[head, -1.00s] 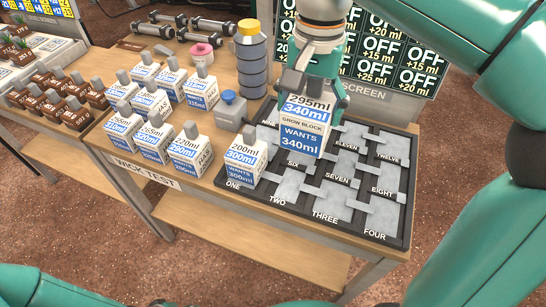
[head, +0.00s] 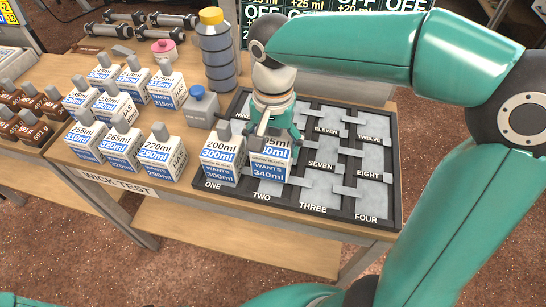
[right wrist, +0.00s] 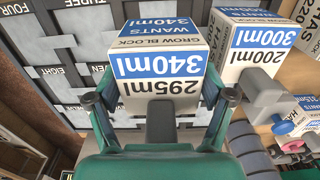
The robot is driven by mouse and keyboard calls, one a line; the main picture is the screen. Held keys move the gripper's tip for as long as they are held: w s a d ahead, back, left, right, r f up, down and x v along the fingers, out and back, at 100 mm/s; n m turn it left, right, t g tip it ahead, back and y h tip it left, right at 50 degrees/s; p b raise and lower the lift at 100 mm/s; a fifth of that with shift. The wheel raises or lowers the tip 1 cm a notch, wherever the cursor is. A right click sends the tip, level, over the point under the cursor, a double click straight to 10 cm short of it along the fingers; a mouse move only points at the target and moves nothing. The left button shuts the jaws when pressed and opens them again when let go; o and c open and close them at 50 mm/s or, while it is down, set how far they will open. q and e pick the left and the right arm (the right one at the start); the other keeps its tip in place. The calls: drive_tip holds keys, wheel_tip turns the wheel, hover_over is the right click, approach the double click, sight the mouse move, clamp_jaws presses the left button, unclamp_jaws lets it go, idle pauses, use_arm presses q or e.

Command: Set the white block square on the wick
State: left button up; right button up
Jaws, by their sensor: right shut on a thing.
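The white block (head: 268,174) marked 295ml and "wants 340ml" is in my right gripper (head: 270,132), over the TWO place of the dark wick tray (head: 340,214). It looks upright, close beside the 200ml block (head: 224,160) at ONE. I cannot tell whether its underside touches the grey wick pad, which it hides. My left gripper is not in view.
Several white blocks (head: 90,142) stand on the table to the left, with a blue-knobbed grey box (head: 202,106) and a grey bottle (head: 218,55) behind. Brown blocks (head: 20,118) stand at far left. The tray's pads (head: 322,185) to the right are bare.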

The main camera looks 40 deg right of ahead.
sight(274, 142)
drive_tip(key=shift+f, duration=2.25)
drive_tip(key=shift+f+b, duration=0.1)
drive_tip(key=shift+b, duration=0.25)
drive_tip(key=o, duration=1.4)
drive_tip(key=shift+r, duration=0.2)
wheel_tip(274, 142, up, 12)
drive_tip(key=shift+f+p, duration=0.1)
drive_tip(key=shift+p, duration=0.75)
